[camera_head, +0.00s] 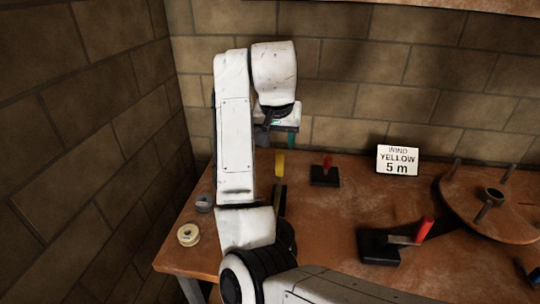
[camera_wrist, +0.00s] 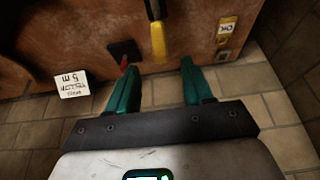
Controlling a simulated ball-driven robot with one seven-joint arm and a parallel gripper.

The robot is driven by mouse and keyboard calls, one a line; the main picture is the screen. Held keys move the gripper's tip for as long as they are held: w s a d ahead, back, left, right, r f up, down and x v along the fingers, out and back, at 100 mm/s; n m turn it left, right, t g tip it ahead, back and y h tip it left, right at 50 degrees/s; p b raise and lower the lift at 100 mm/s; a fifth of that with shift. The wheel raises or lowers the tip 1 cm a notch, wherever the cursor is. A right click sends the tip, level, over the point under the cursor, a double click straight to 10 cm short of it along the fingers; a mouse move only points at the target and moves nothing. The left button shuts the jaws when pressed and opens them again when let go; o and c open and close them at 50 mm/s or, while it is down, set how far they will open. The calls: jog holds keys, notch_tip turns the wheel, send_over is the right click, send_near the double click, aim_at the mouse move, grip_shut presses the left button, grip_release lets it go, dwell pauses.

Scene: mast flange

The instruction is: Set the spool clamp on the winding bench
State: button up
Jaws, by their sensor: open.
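My gripper (camera_head: 289,139) is open and empty in the head view, above the back of the bench (camera_head: 310,225). In the wrist view its green fingers (camera_wrist: 158,70) point at the bench's back edge, and a yellow handle (camera_wrist: 158,42) lies in line with the gap between them. The yellow handle (camera_head: 279,163) shows below the gripper in the head view. A small black base with a short red lever (camera_head: 324,176) stands right of it. A larger black block with a raised red lever (camera_head: 380,247) sits nearer the front. I cannot tell which is the spool clamp.
A sign (camera_head: 397,160) reads "WIND YELLOW 5 m". A round wooden wheel with pegs (camera_head: 505,217) fills the bench's right. A cream spool (camera_head: 188,235) and a grey spool (camera_head: 204,203) sit at the left edge. Block walls stand behind and left.

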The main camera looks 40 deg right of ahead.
aim_at(280, 161)
jog(key=x, duration=1)
jog(key=shift+d+f+p, duration=0.15)
jog(key=shift+f+p, duration=0.1)
jog(key=shift+p, duration=0.1)
grip_shut()
